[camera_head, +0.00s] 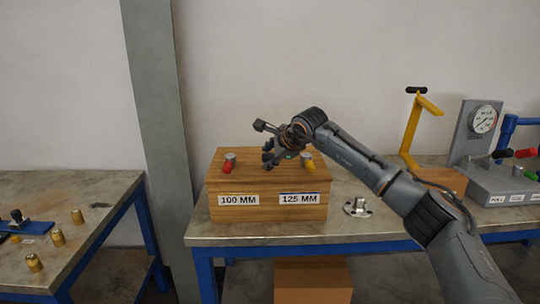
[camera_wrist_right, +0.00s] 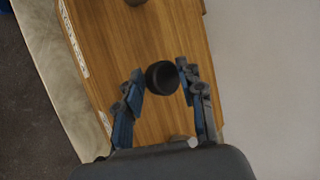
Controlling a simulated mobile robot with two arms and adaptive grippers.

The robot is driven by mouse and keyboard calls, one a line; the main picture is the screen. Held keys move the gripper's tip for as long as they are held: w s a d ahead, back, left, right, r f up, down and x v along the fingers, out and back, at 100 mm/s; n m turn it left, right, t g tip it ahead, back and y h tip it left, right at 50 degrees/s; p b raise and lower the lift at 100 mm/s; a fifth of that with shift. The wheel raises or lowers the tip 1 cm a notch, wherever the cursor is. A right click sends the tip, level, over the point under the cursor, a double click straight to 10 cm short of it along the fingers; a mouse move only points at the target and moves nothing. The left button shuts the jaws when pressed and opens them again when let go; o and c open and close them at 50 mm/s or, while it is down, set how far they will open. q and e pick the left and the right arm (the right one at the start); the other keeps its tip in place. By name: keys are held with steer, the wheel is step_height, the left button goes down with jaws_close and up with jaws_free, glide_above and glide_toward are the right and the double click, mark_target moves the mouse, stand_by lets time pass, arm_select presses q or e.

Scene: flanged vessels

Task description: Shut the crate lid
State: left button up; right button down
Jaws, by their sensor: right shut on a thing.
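The wooden crate (camera_head: 240,208) stands on the metal table, with labels "100 MM" and "125 MM" on its front. Its top (camera_head: 237,153) looks flat, and I see no open gap from here. My right gripper (camera_head: 271,161) reaches down onto the middle of this top from the right. In the right wrist view, its two fingers are shut on a dark round knob (camera_wrist_right: 162,77) that stands over the wooden top (camera_wrist_right: 120,50). In the head view the gripper hides the knob. My left gripper is not in view.
A metal flange (camera_head: 357,207) lies right of the crate. A yellow stand (camera_head: 411,130) and a gauge unit (camera_head: 484,120) are farther right. Brass pieces (camera_head: 57,237) stand on the left table.

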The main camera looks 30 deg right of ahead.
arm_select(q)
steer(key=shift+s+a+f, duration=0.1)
arm_select(e)
step_height(320, 180, down, 2)
steer(key=shift+s+f, duration=0.1)
steer(key=shift+s, duration=0.05)
steer(key=c, duration=1.4)
jaws_free()
steer(key=shift+c, duration=0.2)
steer(key=shift+s, duration=0.1)
steer(key=shift+c, duration=0.2)
steer(key=shift+s+r, duration=0.2)
steer(key=shift+r, duration=0.2)
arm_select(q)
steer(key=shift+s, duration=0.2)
arm_select(e)
steer(key=r+v, duration=0.1)
steer(key=v, duration=1.1)
steer(key=shift+w, duration=0.35)
steer(key=shift+a, duration=0.1)
